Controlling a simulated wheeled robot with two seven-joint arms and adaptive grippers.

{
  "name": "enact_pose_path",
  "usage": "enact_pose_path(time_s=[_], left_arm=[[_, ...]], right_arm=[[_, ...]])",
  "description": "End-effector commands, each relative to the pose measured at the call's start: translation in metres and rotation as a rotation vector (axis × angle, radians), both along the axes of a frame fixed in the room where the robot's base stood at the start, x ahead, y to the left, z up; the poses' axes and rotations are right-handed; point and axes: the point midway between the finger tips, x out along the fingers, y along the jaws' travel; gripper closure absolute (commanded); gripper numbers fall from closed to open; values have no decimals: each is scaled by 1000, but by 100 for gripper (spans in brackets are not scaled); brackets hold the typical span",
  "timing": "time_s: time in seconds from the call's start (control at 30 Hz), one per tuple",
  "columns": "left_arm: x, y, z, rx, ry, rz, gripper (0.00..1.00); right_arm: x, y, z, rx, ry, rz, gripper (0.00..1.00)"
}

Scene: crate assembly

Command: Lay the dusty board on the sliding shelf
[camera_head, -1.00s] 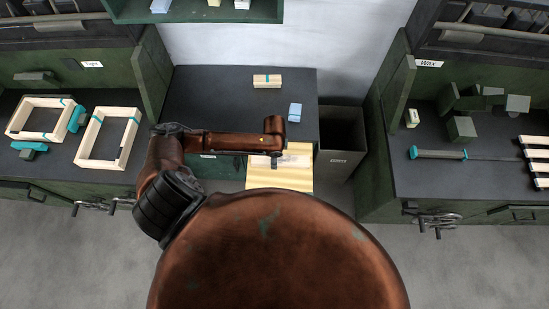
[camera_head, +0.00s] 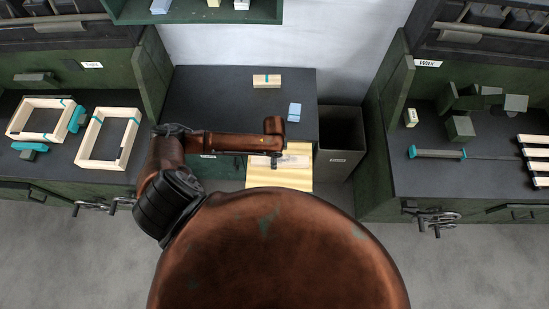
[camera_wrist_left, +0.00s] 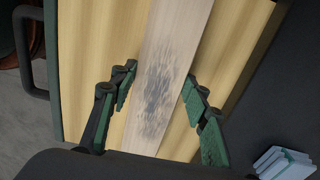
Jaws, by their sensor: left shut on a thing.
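The dusty board (camera_wrist_left: 170,45) is a pale plank with dark grey smudges. It lies along the yellow slatted sliding shelf (camera_wrist_left: 95,50) in the left wrist view, flat over its middle; I cannot tell whether it touches the shelf. My left gripper (camera_wrist_left: 159,77) has its two green-padded fingers at the board's long edges and is shut on it. In the head view the shelf (camera_head: 265,184) sticks out below the middle bench, and the board (camera_head: 297,160) shows partly behind my left gripper (camera_head: 274,161). My right gripper is not in view.
The dark middle bench (camera_head: 220,95) carries a wooden block (camera_head: 266,81) and a blue stack (camera_head: 294,112). A grey bin (camera_head: 341,140) stands right of the shelf. Wooden frames (camera_head: 109,138) lie on the left bench; a long-handled tool (camera_head: 437,153) lies on the right bench.

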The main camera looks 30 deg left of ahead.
Motion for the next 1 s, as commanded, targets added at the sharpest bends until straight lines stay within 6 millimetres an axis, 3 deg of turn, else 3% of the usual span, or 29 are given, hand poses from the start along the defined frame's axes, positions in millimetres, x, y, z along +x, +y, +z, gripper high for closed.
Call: enact_pose_path(time_s=[0.33,0.37,0.63,1.0], left_arm=[[0,0,-1,0,0,0,84],[0,0,-1,0,0,0,56],[0,0,-1,0,0,0,37],[0,0,2,0,0,0,37]], right_arm=[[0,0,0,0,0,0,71],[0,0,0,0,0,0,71],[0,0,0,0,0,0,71],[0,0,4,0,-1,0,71]])
